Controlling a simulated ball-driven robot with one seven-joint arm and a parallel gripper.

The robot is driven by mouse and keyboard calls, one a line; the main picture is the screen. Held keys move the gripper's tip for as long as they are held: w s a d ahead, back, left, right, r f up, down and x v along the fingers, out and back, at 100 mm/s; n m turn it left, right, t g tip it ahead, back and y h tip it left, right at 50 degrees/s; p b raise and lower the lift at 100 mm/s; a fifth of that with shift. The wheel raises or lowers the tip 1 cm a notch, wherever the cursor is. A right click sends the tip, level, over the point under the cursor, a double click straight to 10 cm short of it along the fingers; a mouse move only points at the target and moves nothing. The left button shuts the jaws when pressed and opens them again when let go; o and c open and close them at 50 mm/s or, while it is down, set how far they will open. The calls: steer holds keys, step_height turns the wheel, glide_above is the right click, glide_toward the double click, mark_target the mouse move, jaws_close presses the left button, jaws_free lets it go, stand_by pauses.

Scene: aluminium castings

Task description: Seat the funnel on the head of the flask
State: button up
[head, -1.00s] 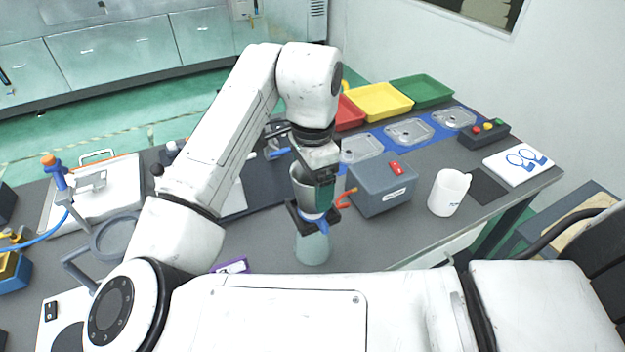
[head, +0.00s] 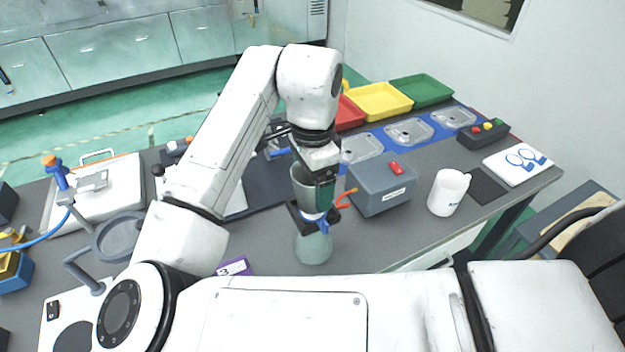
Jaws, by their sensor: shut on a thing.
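The flask (head: 313,248) is a grey-green conical vessel standing upright on the grey bench, below my gripper. The funnel (head: 303,187) is a grey cup-like piece held upright directly above the flask. A blue collar (head: 314,222) shows at the flask's head, just under the funnel. My gripper (head: 315,213) is shut on the funnel, with its dark fingers around the funnel's lower part. The fingers hide the joint between funnel and flask, so I cannot tell whether they touch.
A grey-blue box (head: 382,190) with a red switch stands close to the right of the flask. A white mug (head: 447,193) stands further right. A purple-edged card (head: 235,267) lies to the left. Yellow (head: 380,101) and green (head: 421,90) trays stand at the back.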

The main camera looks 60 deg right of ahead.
steer(key=shift+f+b, duration=0.7)
steer(key=shift+f, duration=0.3)
steer(key=o, duration=0.9)
step_height(320, 180, up, 11)
steer(key=shift+f, duration=0.1)
stand_by(0.8)
